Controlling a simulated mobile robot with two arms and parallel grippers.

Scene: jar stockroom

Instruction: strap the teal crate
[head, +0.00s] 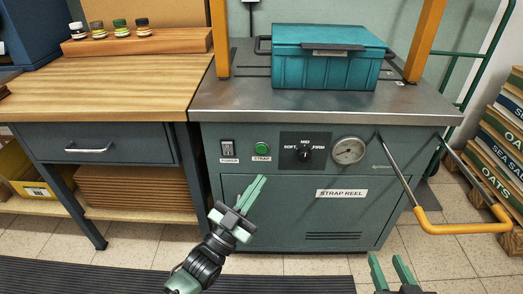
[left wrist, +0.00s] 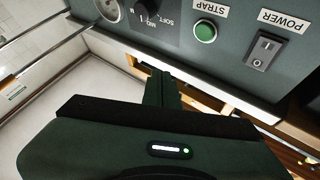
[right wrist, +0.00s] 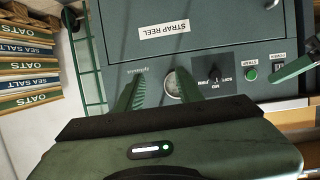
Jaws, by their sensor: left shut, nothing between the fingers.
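The teal crate (head: 325,72), lid on, sits on the metal top of the strapping machine (head: 420,108) between the orange arch posts. No strap shows around it. The front panel has a power switch (head: 228,149), a green strap button (head: 262,148), a soft/mid/firm knob (head: 304,154) and a gauge (head: 348,150). The button also shows in the left wrist view (left wrist: 205,31). My left gripper (head: 261,180) is shut and empty, in front of the panel just below the button in the picture. My right gripper (head: 389,260) is open and empty, low at the right.
An orange-ended bar (head: 465,226) juts out from the machine's right side. A wooden workbench (head: 110,80) with small jars on a riser (head: 140,42) stands at the left. Stacked labelled boxes (head: 505,125) stand at the right. The floor between machine and mat (head: 200,281) is clear.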

